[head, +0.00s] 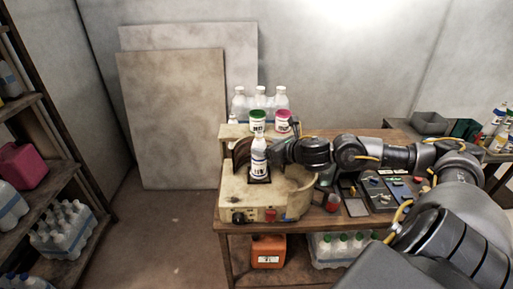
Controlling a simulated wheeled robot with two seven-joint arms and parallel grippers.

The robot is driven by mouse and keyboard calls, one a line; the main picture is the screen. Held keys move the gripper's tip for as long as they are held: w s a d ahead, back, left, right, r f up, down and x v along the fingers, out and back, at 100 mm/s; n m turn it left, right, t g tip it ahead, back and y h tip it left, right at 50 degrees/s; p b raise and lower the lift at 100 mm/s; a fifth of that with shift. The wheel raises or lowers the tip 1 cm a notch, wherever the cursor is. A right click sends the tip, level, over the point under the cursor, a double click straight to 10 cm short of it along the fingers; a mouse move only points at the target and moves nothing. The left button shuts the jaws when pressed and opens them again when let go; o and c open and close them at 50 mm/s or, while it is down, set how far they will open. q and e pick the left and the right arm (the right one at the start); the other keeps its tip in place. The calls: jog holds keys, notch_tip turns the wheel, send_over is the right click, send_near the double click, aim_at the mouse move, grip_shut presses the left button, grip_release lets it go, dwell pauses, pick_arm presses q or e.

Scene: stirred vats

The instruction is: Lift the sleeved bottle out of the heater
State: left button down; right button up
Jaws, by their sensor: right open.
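The sleeved bottle (259,161) is white with a dark printed label and stands upright in the beige heater (236,200) on the wooden table. Its lower end is hidden inside a dark opening. My right arm reaches in from the right, and my right gripper (268,153) is at the bottle's right side, level with its upper part. The gripper is open. It is small and dark here, and I cannot tell whether its fingers touch the bottle. My left gripper is not in view.
An orange canister (268,251) sits under the table. Shelves (20,107) line the left; the floor between is clear.

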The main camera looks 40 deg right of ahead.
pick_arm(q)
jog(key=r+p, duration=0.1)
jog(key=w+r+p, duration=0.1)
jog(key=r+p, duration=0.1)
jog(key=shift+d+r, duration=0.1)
pick_arm(e)
jog(key=x, duration=0.2)
jog(key=f+x, duration=0.1)
jog(key=x, duration=0.4)
jog(key=shift+d+f, duration=0.1)
jog(key=shift+f, duration=0.35)
jog(key=shift+w, duration=0.1)
